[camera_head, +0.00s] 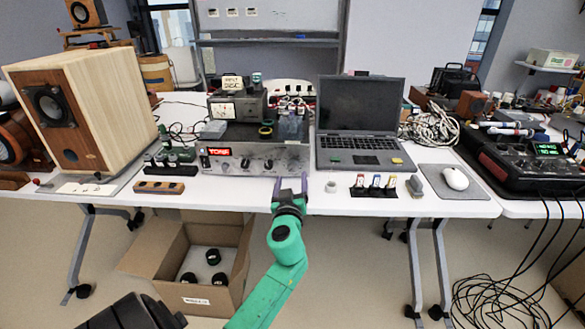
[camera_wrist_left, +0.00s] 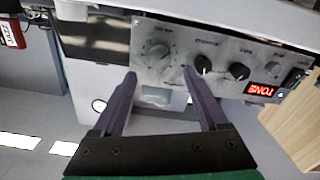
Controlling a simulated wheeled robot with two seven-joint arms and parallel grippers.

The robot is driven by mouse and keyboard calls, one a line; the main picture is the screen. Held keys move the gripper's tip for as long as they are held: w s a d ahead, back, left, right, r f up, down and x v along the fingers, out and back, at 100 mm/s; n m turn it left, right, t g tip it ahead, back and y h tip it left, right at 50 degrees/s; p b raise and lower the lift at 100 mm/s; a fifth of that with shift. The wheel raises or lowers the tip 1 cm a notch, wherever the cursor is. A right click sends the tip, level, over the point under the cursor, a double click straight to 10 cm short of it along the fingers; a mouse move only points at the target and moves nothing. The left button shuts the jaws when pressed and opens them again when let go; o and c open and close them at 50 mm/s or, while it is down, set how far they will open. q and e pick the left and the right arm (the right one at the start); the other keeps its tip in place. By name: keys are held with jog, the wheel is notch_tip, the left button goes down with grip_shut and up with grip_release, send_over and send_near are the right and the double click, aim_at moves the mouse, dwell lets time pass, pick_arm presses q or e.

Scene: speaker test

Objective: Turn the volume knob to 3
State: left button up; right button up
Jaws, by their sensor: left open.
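The silver amplifier (camera_head: 233,165) stands on the white table with its control panel facing me, and it also shows in the left wrist view (camera_wrist_left: 182,82). Its large silver volume knob (camera_wrist_left: 157,50) has a ring of scale marks; the number it points to is too small to read. Two smaller black knobs (camera_wrist_left: 203,64) (camera_wrist_left: 238,71) and a red lit display (camera_wrist_left: 262,90) share the panel. My left gripper (camera_head: 291,184) is open and empty in front of the panel's right part. In the left wrist view its fingertips (camera_wrist_left: 159,73) lie either side of the knob's line, apart from it.
A laptop (camera_head: 358,120) stands right of the amplifier, with small coloured-label items (camera_head: 375,183) in front. A wooden speaker (camera_head: 105,105) stands at left. A black mixer (camera_head: 520,160) is at right. An open cardboard box (camera_head: 165,250) is on the floor below.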

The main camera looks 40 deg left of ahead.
aim_at(293, 167)
pick_arm(q)
jog(key=x, duration=0.6)
jog(key=shift+d, duration=0.1)
grip_shut()
